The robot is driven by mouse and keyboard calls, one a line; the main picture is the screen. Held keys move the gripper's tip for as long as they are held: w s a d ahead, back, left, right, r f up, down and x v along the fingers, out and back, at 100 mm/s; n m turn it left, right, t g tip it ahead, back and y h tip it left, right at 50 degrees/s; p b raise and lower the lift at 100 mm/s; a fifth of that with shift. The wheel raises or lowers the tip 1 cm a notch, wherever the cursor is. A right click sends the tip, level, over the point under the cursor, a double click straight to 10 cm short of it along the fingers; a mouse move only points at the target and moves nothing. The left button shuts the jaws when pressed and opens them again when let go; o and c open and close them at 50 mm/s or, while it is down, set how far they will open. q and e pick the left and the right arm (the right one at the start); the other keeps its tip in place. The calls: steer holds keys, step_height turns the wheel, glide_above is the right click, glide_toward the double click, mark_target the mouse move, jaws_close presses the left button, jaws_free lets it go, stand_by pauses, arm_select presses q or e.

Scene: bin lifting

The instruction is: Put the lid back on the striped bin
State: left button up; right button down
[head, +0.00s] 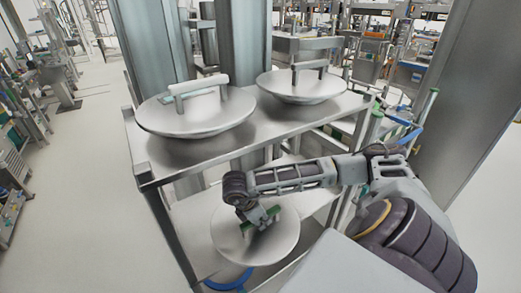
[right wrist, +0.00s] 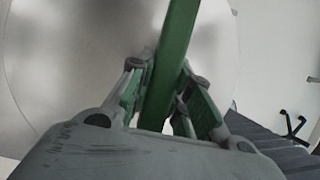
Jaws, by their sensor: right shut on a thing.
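My right gripper (head: 262,218) reaches in from the right, low at the metal rack. It is shut on the green handle (right wrist: 176,45) of a round grey lid (head: 225,235). In the right wrist view the handle runs between the two fingers, with the lid's pale disc (right wrist: 75,60) behind. Below the lid a blue curved edge (head: 230,279) shows, mostly hidden; I cannot tell whether it belongs to the striped bin or whether the lid touches it. No stripes are clear. My left gripper is not in view.
The rack's upper shelf (head: 165,158) holds a lid with a pale handle (head: 195,115) and a lid with a grey handle (head: 303,88). Rack posts (head: 170,235) stand close to the held lid. Blue and green parts (head: 400,135) show behind at right.

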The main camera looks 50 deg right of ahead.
steer(key=shift+r, duration=0.55)
steer(key=shift+r+p, duration=0.35)
steer(key=shift+p, duration=0.05)
steer(key=shift+r, duration=0.35)
